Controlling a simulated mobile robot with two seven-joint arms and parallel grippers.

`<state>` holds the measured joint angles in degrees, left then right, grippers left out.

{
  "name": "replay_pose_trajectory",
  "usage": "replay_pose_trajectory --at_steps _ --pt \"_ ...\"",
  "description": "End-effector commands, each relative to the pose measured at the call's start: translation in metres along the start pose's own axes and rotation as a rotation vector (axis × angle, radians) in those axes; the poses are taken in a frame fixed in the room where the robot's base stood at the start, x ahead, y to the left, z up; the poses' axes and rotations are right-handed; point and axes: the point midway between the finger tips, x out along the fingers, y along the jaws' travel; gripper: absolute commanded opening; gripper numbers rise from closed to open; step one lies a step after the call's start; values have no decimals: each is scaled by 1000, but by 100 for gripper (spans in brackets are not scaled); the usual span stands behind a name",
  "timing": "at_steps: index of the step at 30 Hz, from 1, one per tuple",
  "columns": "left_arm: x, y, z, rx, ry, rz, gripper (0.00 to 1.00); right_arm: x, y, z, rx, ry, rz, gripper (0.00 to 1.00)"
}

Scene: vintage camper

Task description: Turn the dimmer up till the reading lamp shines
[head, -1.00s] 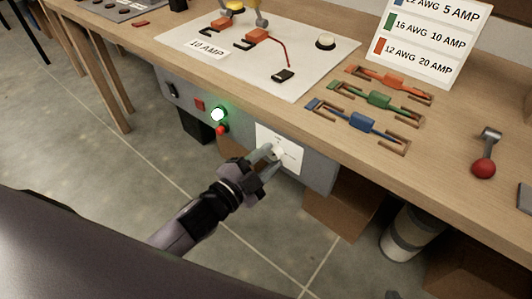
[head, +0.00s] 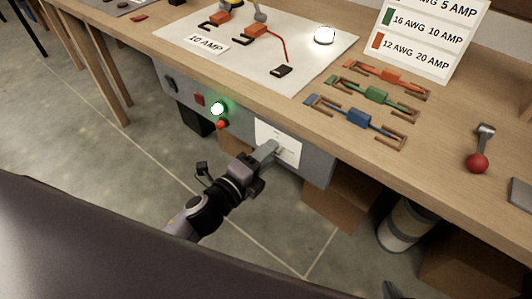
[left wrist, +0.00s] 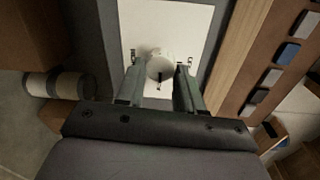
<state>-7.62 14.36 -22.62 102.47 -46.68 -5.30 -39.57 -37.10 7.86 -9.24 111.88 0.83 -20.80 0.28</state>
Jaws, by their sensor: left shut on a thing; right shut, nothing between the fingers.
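The dimmer is a small pale round knob (left wrist: 160,69) on a white plate (head: 291,148) on the front panel under the bench edge. My left gripper (head: 270,148) points at the plate and is shut on the knob. In the left wrist view, its two fingers (left wrist: 160,82) stand on either side of the knob, whose dark mark points down. In the head view the fingers mostly hide the knob. A round white dome lamp (head: 325,35) on the light board shines brightly; it appears to be the reading lamp.
The grey panel (head: 316,168) also carries a glowing green light (head: 218,108), a red button (head: 222,125) and switches. Colored fuse pieces (head: 377,95), a sign (head: 432,35) and a red-knobbed lever (head: 477,161) are on the bench. A cylinder (head: 400,228) stands beneath.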

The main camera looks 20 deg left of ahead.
Motion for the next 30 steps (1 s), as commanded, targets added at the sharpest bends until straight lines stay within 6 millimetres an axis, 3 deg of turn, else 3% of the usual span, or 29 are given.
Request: replay_pose_trajectory --at_steps 22,23,24,30 --pt "0 0 -1 81 -4 1 6 -1 0 -3 -3 6 -1 0" --pt "0 0 -1 81 -4 1 46 -1 0 -3 -3 6 -1 0" --pt "0 0 -1 81 -4 1 59 -1 0 -3 -3 6 -1 0" --pt "0 0 0 81 -4 1 62 -1 0 -3 -3 5 -1 0"
